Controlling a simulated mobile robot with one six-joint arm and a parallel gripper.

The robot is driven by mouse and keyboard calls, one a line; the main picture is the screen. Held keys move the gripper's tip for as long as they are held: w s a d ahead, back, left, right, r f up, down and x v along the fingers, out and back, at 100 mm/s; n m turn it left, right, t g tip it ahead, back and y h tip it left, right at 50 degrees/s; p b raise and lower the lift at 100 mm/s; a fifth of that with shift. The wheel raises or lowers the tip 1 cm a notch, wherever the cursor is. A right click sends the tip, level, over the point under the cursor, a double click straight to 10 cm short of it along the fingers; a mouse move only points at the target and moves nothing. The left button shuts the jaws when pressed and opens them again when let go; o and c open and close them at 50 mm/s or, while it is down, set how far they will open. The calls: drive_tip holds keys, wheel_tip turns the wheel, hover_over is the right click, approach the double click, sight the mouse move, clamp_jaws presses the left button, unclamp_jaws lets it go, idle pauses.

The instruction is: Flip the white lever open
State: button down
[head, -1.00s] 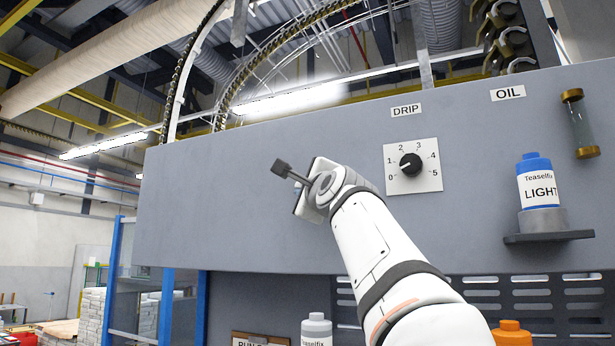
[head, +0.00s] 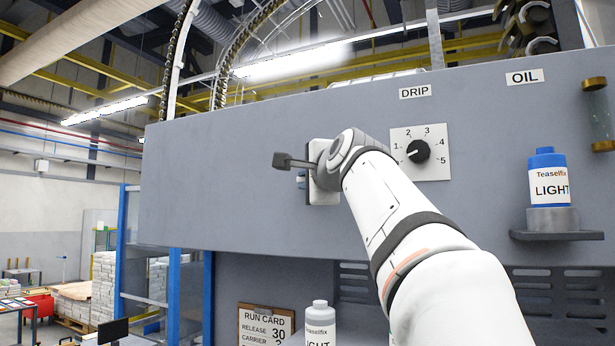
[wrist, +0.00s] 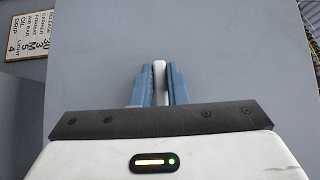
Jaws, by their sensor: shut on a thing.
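The white lever (wrist: 159,82) shows in the wrist view as a narrow white bar between the two blue fingers of my gripper (wrist: 158,85). The fingers are shut on it, one on each side, in front of the grey panel. Its base and pivot cannot be made out. In the head view my gripper (head: 301,180) is at the panel's face, left of the drip dial, with only a bit of blue showing. My own wrist hides the lever there.
The grey panel (head: 220,190) carries the drip dial (head: 418,151) close right of my wrist. A blue-capped bottle (head: 547,180) stands on a small shelf at right. A run card (head: 266,326) and a grey-capped bottle (head: 319,322) are below. The panel left of my gripper is bare.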

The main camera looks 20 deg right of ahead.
drive_tip(key=shift+f, duration=0.1)
drive_tip(key=c, duration=1.4)
unclamp_jaws()
drive_tip(key=shift+c, duration=0.2)
drive_tip(key=s+b, duration=0.2)
drive_tip(key=s, duration=0.5)
drive_tip(key=shift+s+b, duration=0.35)
drive_tip(key=shift+s, duration=0.05)
